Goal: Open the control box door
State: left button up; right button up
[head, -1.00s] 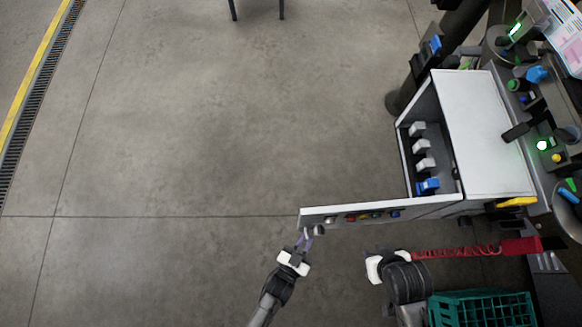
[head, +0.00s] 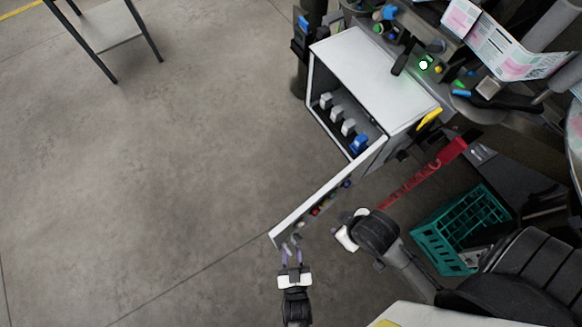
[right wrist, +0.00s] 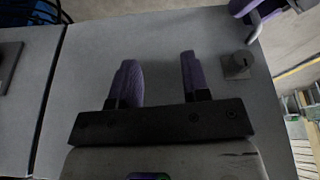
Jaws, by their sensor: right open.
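The control box (head: 375,75) is a white-topped cabinet in the head view, with switches visible inside. Its door (head: 325,193) stands wide open, swung out roughly square to the opening, with coloured buttons on its outer face. My left gripper (head: 291,250) is at the door's free end, by the small metal handle (right wrist: 254,27). Its two fingers show, but their hold on the handle is unclear. My right gripper (right wrist: 157,78) is open and empty in front of the door's grey outer face (right wrist: 150,35), beside a dark knob (right wrist: 237,66). The head view hides its fingertips (head: 338,228).
A green crate (head: 460,228) stands right of my right arm, with a red strip (head: 425,172) above it. Machine parts and a label sheet (head: 510,40) fill the upper right. A grey table (head: 105,25) stands at the upper left. The floor left of the door is clear.

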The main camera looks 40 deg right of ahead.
pick_arm(q)
jog(key=shift+o, duration=0.2)
jog(key=shift+a, duration=0.15)
jog(key=shift+s, duration=0.1)
jog(key=p+v, duration=0.1)
jog(key=v, duration=1.2)
jog(key=shift+s+a, duration=0.2)
jog(key=shift+s, duration=0.05)
jog(key=shift+f, duration=0.1)
